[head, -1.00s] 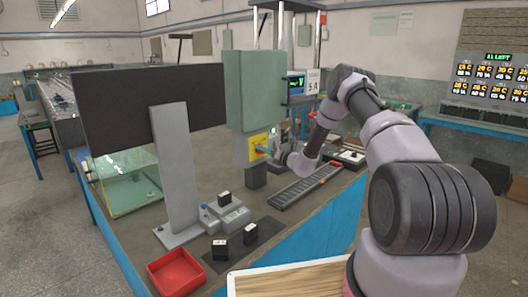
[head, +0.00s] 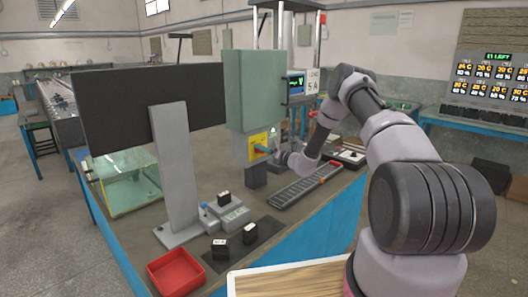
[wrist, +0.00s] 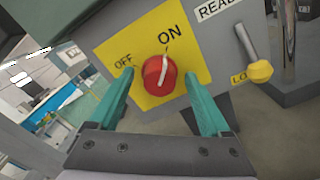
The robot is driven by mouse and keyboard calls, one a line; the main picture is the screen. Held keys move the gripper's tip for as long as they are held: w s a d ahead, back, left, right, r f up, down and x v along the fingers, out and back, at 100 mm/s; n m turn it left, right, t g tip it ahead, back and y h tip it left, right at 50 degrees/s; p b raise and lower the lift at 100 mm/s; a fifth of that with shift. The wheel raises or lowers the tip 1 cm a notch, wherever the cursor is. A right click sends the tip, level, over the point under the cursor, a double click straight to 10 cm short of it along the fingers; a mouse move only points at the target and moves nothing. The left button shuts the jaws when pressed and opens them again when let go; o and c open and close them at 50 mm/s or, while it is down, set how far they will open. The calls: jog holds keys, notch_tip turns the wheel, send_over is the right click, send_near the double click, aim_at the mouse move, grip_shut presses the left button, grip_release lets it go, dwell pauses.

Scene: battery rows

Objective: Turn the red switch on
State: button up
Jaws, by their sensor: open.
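The red switch (wrist: 159,75) is a round knob with a white stripe, on a yellow plate (wrist: 127,49) marked OFF at left and ON at upper right. The stripe slants up towards the ON side; its exact setting is hard to tell. My gripper (wrist: 160,78) is open, with one teal finger on each side of the knob. I cannot tell whether the fingers touch it. In the head view the yellow plate (head: 256,142) is on the front of the green and grey machine (head: 255,90), with my gripper (head: 264,149) close in front; the knob is hidden there.
A lever with a yellow end (wrist: 260,71) is right of the plate in the wrist view. On the bench are a dark monitor (head: 120,100), a red tray (head: 176,272), a grey scale-like device (head: 226,215), small black blocks (head: 250,233) and a ridged rack (head: 305,186).

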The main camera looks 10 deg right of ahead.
jog(key=v, duration=1)
jog(key=shift+s+d, duration=0.15)
jog(key=s+a+r+n+g+y, duration=0.1)
jog(key=s+a+r+n+g, duration=0.3)
jog(key=r, duration=0.3)
jog(key=s+a+r+n+g+y, duration=0.1)
jog(key=s+a+r+n+g, duration=0.15)
jog(key=s+r+n, duration=0.35)
jog(key=s+a+r+n+g+y, duration=0.1)
jog(key=s+a+r+n+g, duration=0.2)
jog(key=r, duration=0.5)
jog(key=s+a+r+n+g+h, duration=0.2)
jog(key=s+r+n+g+h, duration=0.1)
jog(key=s+r+n, duration=0.65)
jog(key=s+d+r+n+t+h, duration=0.2)
jog(key=s+d+n+h, duration=0.2)
jog(key=s, duration=0.7)
jog(key=s+d+r+n+t+h, duration=0.3)
jog(key=s+d, duration=0.4)
jog(key=s, duration=0.4)
jog(key=shift+r+n+h, duration=0.25)
jog(key=shift+n+h, duration=0.55)
jog(key=shift+n, duration=0.35)
